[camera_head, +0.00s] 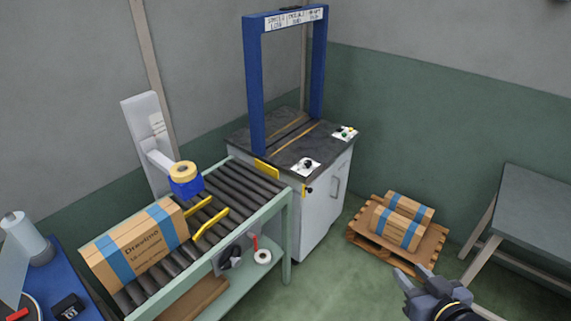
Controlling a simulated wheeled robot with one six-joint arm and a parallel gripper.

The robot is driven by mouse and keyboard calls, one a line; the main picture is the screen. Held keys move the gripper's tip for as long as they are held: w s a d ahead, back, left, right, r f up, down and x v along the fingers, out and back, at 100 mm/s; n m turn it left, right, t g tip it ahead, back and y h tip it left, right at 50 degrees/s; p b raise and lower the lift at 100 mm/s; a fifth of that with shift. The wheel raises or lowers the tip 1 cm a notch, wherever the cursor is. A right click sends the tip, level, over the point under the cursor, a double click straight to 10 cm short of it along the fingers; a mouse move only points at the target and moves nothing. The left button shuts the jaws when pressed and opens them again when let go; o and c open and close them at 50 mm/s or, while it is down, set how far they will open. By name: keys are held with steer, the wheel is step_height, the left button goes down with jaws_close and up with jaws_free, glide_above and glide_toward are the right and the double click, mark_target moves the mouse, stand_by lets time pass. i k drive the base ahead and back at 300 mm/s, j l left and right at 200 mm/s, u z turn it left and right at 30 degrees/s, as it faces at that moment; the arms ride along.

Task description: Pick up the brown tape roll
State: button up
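My gripper (411,272) is at the lower right, over the floor and in front of the pallet. Its two fingers look spread, with nothing between them. A tan-yellow roll (183,169) sits above a blue round part at the far side of the roller conveyor; it may be the brown tape roll, but I cannot tell. My gripper is well to the right of both rolls and touches neither.
A cardboard box (135,247) with blue tape lies on the roller conveyor (239,187). A strapping machine with a blue arch (256,90) stands behind. A pallet (366,236) holds two boxes. A grey table (542,208) is at right, a blue table (52,276) at left.

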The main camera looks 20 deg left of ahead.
mark_target(188, 175)
steer(key=i+j+u, duration=0.1)
steer(key=u, duration=0.35)
steer(key=i+j+u, duration=0.2)
steer(key=u, duration=0.25)
steer(key=i+j+u, duration=0.15)
steer(key=u, duration=0.35)
steer(key=i+j, duration=0.2)
steer(key=i, duration=0.25)
steer(key=i+j, duration=0.2)
steer(key=i, duration=0.2)
